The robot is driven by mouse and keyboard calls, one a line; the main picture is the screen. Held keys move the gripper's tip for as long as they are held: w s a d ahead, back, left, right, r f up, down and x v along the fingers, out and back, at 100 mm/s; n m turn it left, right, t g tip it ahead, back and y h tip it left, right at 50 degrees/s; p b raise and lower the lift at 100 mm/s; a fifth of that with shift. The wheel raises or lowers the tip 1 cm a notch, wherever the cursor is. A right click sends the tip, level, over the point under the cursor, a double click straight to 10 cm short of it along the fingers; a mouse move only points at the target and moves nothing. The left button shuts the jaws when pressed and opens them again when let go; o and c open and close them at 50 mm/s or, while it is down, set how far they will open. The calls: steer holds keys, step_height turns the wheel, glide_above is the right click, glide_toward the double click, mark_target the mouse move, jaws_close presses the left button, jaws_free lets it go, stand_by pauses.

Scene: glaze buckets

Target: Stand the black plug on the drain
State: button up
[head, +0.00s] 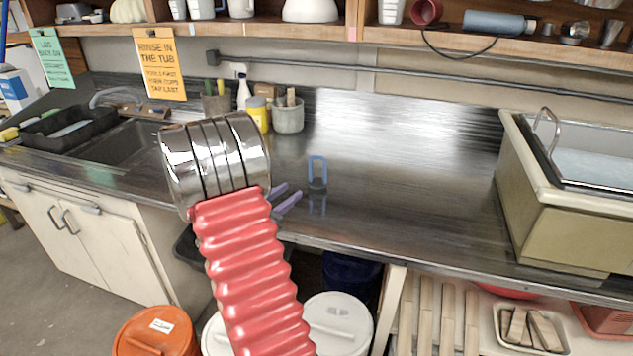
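A small upright thing with a blue loop handle and a dark foot (317,184) stands on the steel counter, right of my gripper. It may be the black plug, but it is too small to be sure. My gripper (293,189) shows as two lavender fingers past the chrome end of my red ribbed arm. The fingers are apart, with nothing visible between them, and point toward the blue-handled thing without touching it. I see no drain; the floor of the dark sink (122,143) at left is partly hidden by my arm and the view angle.
A large tub (540,200) with a metal handle stands at right. A grey pot (288,117), yellow container (258,113) and spray bottle (242,92) stand behind my arm. A black tray (62,132) lies far left.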

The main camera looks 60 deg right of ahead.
mark_target(310, 175)
steer(key=d+f+n, duration=0.1)
steer(key=w+d+f+n+t, duration=0.1)
steer(key=d+f+h, duration=0.1)
steer(key=shift+w+f+n+t, duration=0.15)
steer(key=shift+w+n+t, duration=0.1)
steer(key=shift+n+t, duration=0.15)
steer(key=shift+s+d, duration=0.15)
steer(key=shift+d, duration=4.15)
steer(key=shift+d, duration=0.1)
steer(key=shift+d, duration=2.5)
steer(key=shift+c, duration=0.5)
jaws_close()
